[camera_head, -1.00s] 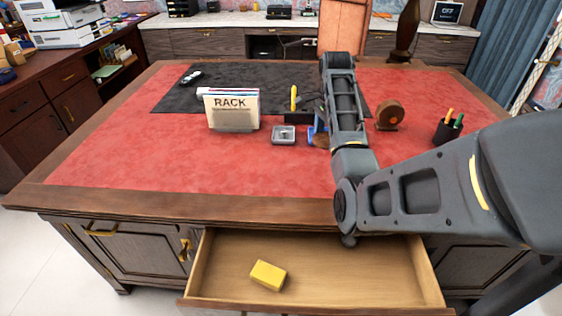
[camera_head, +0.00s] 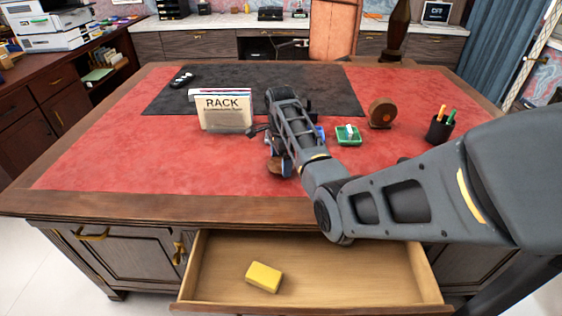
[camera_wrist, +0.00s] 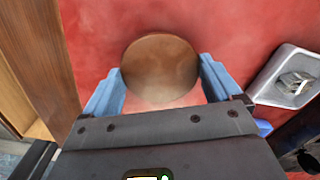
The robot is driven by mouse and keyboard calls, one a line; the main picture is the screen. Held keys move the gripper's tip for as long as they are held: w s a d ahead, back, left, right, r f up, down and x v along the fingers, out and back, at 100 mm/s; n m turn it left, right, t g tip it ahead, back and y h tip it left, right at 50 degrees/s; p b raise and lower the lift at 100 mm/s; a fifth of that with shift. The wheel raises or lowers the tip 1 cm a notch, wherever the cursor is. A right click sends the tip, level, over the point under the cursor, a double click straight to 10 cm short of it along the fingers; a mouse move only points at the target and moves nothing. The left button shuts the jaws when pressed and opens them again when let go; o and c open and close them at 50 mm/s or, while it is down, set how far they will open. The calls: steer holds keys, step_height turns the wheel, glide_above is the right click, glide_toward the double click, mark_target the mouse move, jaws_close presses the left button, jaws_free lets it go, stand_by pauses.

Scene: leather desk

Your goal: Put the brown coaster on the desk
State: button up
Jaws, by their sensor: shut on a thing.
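The brown coaster (camera_head: 277,168) is a round wooden disc. My gripper (camera_wrist: 163,82) is shut on it, and the coaster (camera_wrist: 160,62) shows between the blue fingers in the wrist view. The desk (camera_head: 110,160) has a red leather top with a wooden border. The coaster is over the red leather near the middle of the desk. I cannot tell whether it touches the surface. In the head view my arm and gripper hide part of the desk around it.
A grey square dish (camera_wrist: 288,78) lies right of the coaster in the wrist view. A rack (camera_head: 224,112), green tray (camera_head: 348,142), round brown object (camera_head: 382,114) and pen cup (camera_head: 439,131) stand on the desk. The open drawer (camera_head: 360,265) holds a yellow block (camera_head: 264,277). The left front is clear.

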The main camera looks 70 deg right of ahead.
steer(key=shift+f, duration=0.45)
steer(key=o, duration=0.7)
steer(key=shift+f, duration=0.15)
steer(key=shift+o, duration=0.2)
step_height(320, 180, up, 12)
steer(key=shift+r+p, duration=0.2)
steer(key=shift+p, duration=0.25)
